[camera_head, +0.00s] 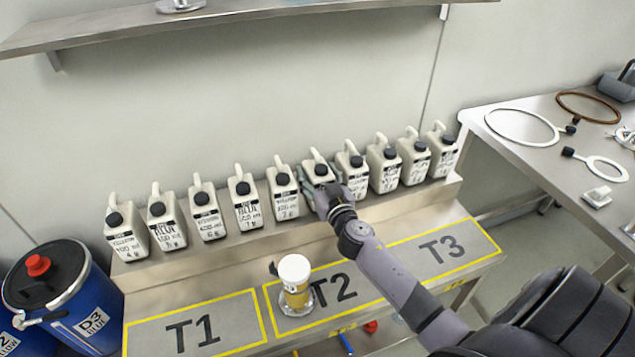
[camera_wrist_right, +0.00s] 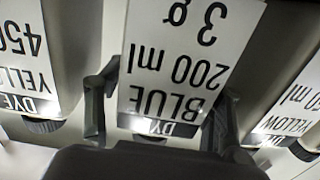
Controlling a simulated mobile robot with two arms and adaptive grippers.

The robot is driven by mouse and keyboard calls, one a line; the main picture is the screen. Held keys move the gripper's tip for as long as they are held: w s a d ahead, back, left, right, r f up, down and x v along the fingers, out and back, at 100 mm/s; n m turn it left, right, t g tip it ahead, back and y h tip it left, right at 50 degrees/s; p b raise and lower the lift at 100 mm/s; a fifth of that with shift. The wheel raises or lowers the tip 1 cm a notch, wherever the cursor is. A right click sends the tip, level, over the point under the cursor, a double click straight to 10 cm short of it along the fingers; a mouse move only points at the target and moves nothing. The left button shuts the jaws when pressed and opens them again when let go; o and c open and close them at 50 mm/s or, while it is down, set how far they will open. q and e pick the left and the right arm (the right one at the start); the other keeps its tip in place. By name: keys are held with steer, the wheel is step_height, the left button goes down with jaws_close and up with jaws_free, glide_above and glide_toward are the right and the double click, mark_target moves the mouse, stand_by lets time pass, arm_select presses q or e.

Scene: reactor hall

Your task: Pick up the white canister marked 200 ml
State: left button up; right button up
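A white canister (camera_head: 317,168) with a black cap stands in the row on the raised ledge, partly hidden by my right gripper. In the right wrist view its upside-down label (camera_wrist_right: 180,72) reads "DYE BLUE 200 ml 3 g". My right gripper (camera_head: 322,196) is at the front of this canister. In the wrist view the right gripper's fingers (camera_wrist_right: 160,118) are spread, one on each side of the canister. Whether they touch it is not clear. My left gripper is not in view.
Similar canisters stand close on both sides, including a yellow-dye one (camera_wrist_right: 22,80) and another (camera_wrist_right: 290,105). A white-lidded jar (camera_head: 295,270) stands on the T2 area. A blue drum (camera_head: 62,290) is at left. A side table (camera_head: 540,160) holds rings.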

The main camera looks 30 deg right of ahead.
steer(key=c, duration=1.2)
steer(key=shift+c, duration=0.5)
steer(key=shift+r, duration=0.15)
